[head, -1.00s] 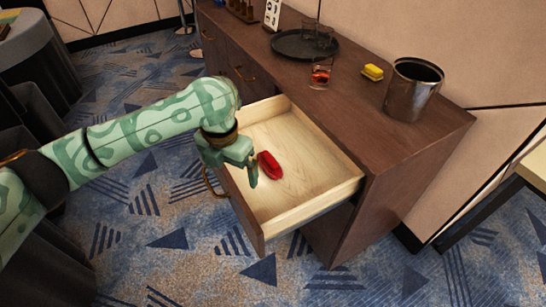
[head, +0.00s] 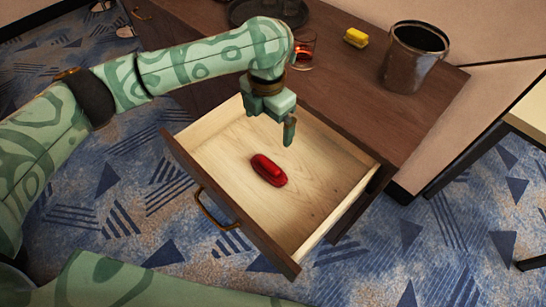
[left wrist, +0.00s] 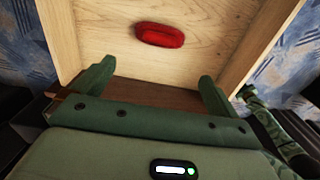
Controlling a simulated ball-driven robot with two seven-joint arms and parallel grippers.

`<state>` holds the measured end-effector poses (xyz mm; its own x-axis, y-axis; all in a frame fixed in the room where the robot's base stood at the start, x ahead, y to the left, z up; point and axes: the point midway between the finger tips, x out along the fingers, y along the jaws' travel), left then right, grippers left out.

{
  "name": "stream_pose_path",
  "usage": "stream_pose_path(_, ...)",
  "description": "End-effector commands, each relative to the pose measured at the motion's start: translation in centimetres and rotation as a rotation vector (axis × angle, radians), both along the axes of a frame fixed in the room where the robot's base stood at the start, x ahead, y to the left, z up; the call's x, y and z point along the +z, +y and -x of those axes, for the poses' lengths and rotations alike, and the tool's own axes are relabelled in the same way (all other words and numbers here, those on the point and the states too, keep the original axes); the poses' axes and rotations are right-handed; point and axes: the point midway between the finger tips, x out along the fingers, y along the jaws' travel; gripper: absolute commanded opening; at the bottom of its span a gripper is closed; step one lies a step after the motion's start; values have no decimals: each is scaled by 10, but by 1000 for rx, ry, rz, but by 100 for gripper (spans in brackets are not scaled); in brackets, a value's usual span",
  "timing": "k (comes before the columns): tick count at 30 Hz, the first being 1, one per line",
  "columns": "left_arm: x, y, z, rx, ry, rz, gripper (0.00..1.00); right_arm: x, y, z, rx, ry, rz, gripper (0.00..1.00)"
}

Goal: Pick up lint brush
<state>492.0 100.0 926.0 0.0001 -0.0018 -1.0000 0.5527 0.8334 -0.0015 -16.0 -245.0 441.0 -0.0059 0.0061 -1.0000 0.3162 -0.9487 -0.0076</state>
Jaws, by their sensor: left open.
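A red lint brush (head: 268,171) lies on the bare wooden floor of an open drawer (head: 225,126). My left gripper (head: 288,132) is above the drawer, over the part between the brush and the cabinet, and does not touch the brush. In the left wrist view the two fingers (left wrist: 155,82) are spread wide with nothing between them, and the red brush (left wrist: 160,35) lies beyond them on the drawer floor. My right gripper is not in view.
The dark wood cabinet (head: 400,125) carries a metal bucket (head: 412,62), a yellow block (head: 355,38), a glass with red liquid (head: 303,52) and a dark round tray (head: 240,12). The drawer's walls surround the brush. Patterned carpet lies in front.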

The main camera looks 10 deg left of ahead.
Motion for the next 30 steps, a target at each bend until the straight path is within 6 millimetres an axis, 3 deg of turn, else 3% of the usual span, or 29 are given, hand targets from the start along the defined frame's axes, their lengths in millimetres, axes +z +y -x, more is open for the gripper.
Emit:
stream_pose_path(9, -80, 0, 1, 0, 9, 0, 98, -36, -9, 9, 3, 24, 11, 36)
stream_pose_path(12, -98, 0, 1, 0, 7, 0, 98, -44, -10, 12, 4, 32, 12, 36)
stream_pose_path(20, -115, 0, 1, 0, 3, 1, 98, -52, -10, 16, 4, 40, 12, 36)
stream_pose_path(27, -155, 1, 2, 0, 9, 0, 98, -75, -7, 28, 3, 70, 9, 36)
stream_pose_path(30, -164, 1, 2, 1, 4, 0, 98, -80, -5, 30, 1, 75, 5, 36)
